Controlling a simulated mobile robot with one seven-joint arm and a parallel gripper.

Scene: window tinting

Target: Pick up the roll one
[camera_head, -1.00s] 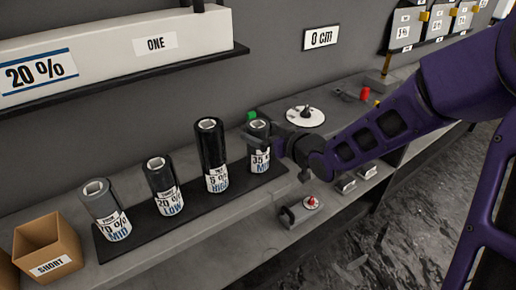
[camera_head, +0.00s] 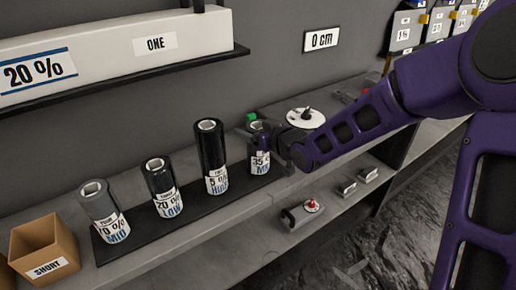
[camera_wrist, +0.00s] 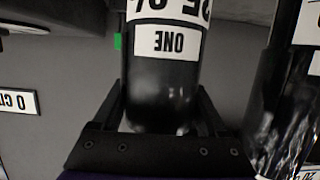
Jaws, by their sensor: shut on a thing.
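Roll one is the dark roll with a white "35 % MID" label (camera_head: 261,163), upright at the right end of the black rack (camera_head: 190,222). My gripper (camera_head: 277,142) reaches it from the right and covers part of its upper half. In the wrist view the roll (camera_wrist: 160,85) appears upside down, with a "ONE" tag, between the two black fingers of my gripper (camera_wrist: 162,112). The fingers are shut on it. I cannot tell any gap between its base and the rack.
The tall roll is close beside my gripper. A cardboard "SHORT" box (camera_head: 45,250) stands far left. A white round dial (camera_head: 305,117) lies behind my arm.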

